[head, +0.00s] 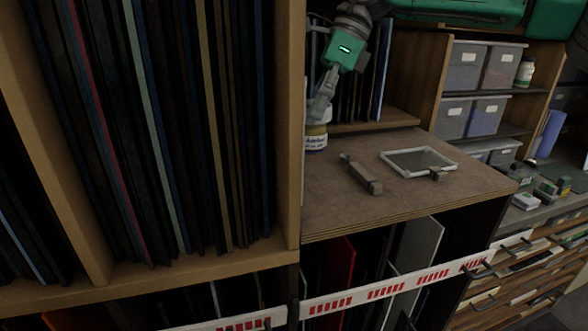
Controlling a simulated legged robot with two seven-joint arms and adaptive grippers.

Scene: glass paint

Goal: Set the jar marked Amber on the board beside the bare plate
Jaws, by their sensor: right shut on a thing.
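My right gripper (321,108) comes down from above and is shut on the jar's top. The jar's left side is cut off by a wooden upright. I cannot tell whether its base touches the board. The plate (418,160), a pane in a pale frame, lies flat on the board to the right of the jar, apart from it. My left gripper is not in view.
A small dark piece (438,175) sits at the plate's front edge. The wooden upright (290,120) stands close left of the jar. The board's front left is clear. Grey bins (465,65) stand behind.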

